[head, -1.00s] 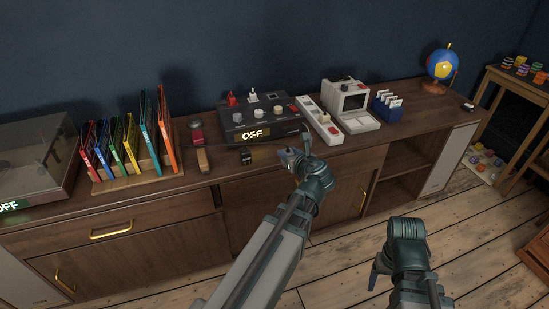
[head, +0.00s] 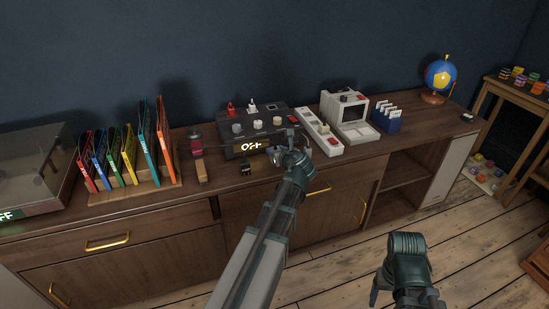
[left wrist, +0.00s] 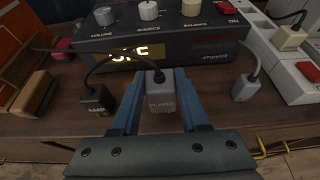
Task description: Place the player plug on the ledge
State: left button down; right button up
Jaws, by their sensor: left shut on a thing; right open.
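The player plug (left wrist: 162,100) is a grey block labelled PLAYER, with a dark cable leading off its far end. My left gripper (left wrist: 159,84) is shut on it, a finger on each side, in front of the black amplifier (left wrist: 185,45). In the head view my left gripper (head: 281,156) is over the cabinet's front edge, right of the lit display. The cabinet top (left wrist: 210,118) runs below the amplifier front; which part is the ledge I cannot tell, nor whether the plug touches it. My right gripper (head: 376,290) is low, off the cabinet, and empty.
A black plug labelled LAMP (left wrist: 97,101) stands left of the held plug, and a grey plug (left wrist: 245,88) is to its right. A white power strip (head: 318,128) lies right of the amplifier. Cables cross the amplifier front.

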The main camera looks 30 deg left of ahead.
pick_arm(q)
jog(key=shift+w+a+f, duration=0.1)
jog(key=shift+w+a, duration=0.5)
jog(key=shift+a, duration=0.1)
jog(key=shift+f+b, duration=1.75)
jog(key=shift+b, duration=0.05)
jog(key=shift+f, duration=0.25)
jog(key=shift+c, duration=2.1)
grip_release()
jog(key=shift+r, duration=0.1)
jog(key=shift+r, duration=0.1)
jog(key=shift+s+d+r, duration=0.2)
jog(key=shift+r, duration=0.05)
jog(key=p+v, duration=0.4)
jog(key=v, duration=0.7)
jog(key=shift+s+d+p, duration=0.15)
jog(key=shift+p, duration=0.2)
